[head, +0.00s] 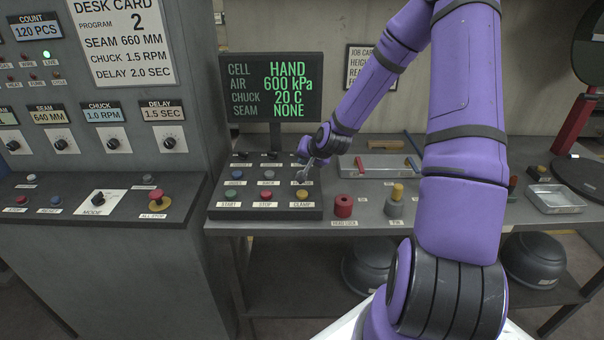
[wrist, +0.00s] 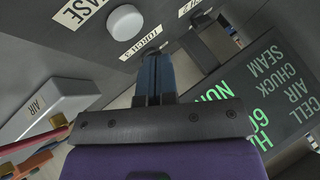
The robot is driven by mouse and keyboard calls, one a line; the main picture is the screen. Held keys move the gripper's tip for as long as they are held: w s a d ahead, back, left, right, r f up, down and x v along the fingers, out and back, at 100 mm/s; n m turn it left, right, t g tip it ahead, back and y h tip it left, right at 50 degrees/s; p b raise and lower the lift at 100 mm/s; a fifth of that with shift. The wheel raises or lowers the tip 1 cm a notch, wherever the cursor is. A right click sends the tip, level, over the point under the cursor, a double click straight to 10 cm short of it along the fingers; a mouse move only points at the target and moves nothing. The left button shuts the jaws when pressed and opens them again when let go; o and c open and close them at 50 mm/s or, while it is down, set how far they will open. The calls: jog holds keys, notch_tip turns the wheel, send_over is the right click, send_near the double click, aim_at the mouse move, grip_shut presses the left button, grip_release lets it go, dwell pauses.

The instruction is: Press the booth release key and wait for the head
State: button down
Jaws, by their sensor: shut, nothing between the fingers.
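The key panel (head: 215,209) is a dark sloped box on the bench. Its front row has a green START key (head: 231,193), a red STOP key (head: 265,194) and a yellow CLAMP key (head: 302,194). Behind are a blue key (head: 237,174) and a grey key (head: 268,175). My gripper (head: 301,179) is over the panel's right side, partly hiding it. In the wrist view my gripper (wrist: 152,62) is shut and empty, near a pale round key (wrist: 124,20). I cannot tell if the fingers touch anything.
The screen (head: 271,87) behind the panel reads HAND, 600 kPa, 20 C, NONE. A red cylinder (head: 343,206), a yellow-topped part (head: 395,200) and a tray (head: 380,166) are on the bench. A control cabinet (head: 100,260) stands left, with a red knob (head: 158,200).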

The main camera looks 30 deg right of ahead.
jog(key=shift+r, duration=1.9)
jog(key=shift+a+r, duration=0.1)
jog(key=s+a+r+n+g+h, duration=0.1)
jog(key=s+a+r+n+g, duration=0.15)
jog(key=s+a+r, duration=0.5)
jog(key=s+a+r+n+g+h, duration=0.1)
jog(key=s+a+r+n, duration=0.3)
jog(key=s+r, duration=0.6)
jog(key=s+a+r+n, duration=0.1)
jog(key=s+r, duration=0.3)
jog(key=s, duration=0.4)
jog(key=s+a+r+n+y, duration=0.1)
jog(key=s+a+r, duration=0.2)
jog(key=s+r, duration=0.2)
jog(key=s, duration=0.3)
jog(key=shift+s+y, duration=0.3)
jog(key=shift+s, duration=0.05)
jog(key=shift+a+g, duration=0.1)
jog(key=shift+g, duration=0.15)
dwell(2.0)
